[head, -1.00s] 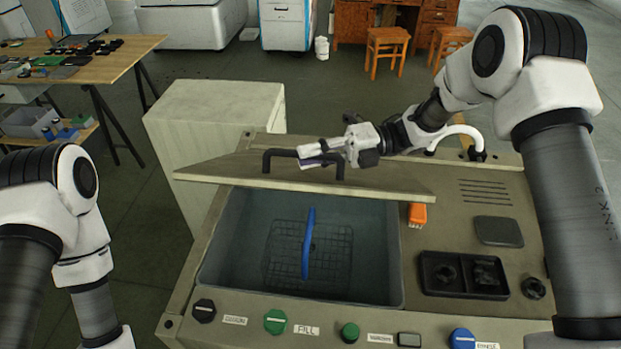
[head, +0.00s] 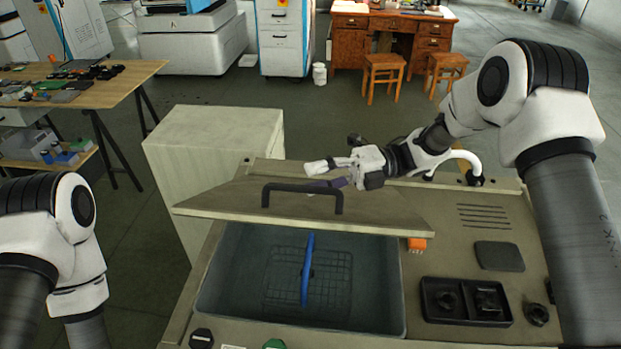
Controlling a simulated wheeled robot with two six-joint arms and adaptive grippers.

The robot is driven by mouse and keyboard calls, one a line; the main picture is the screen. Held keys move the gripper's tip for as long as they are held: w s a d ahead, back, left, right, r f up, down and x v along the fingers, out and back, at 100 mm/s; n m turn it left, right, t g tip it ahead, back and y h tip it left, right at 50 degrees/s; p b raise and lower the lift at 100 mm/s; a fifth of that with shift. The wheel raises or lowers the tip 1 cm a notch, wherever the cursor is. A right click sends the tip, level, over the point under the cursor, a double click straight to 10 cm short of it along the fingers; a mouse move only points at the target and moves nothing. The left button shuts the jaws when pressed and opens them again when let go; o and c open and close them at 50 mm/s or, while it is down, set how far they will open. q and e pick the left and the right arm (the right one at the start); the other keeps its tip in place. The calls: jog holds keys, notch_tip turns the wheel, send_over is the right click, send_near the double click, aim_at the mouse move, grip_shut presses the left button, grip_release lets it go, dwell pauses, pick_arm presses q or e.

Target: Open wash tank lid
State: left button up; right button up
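The wash tank lid (head: 235,207) is a flat beige panel with a dark bar handle (head: 303,187). It stands raised and tilted at the back of the tank, its front edge up off the rim. The tank (head: 225,275) is open below it, with a wire basket (head: 330,285) and its blue handle (head: 308,268) inside. My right gripper (head: 322,175) is just behind and above the lid handle, fingers parted, with nothing visible between them. It appears apart from the handle. My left arm is at the left edge; its gripper is out of view.
A white curved pipe (head: 460,155) rises at the deck's back. A pale cabinet (head: 215,140) stands behind left, and a cluttered workbench (head: 120,85) is farther left.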

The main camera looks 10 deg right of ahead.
jog(key=d, duration=1)
jog(key=shift+w+d+r, duration=0.15)
jog(key=shift+w+d, duration=0.1)
jog(key=shift+w, duration=0.15)
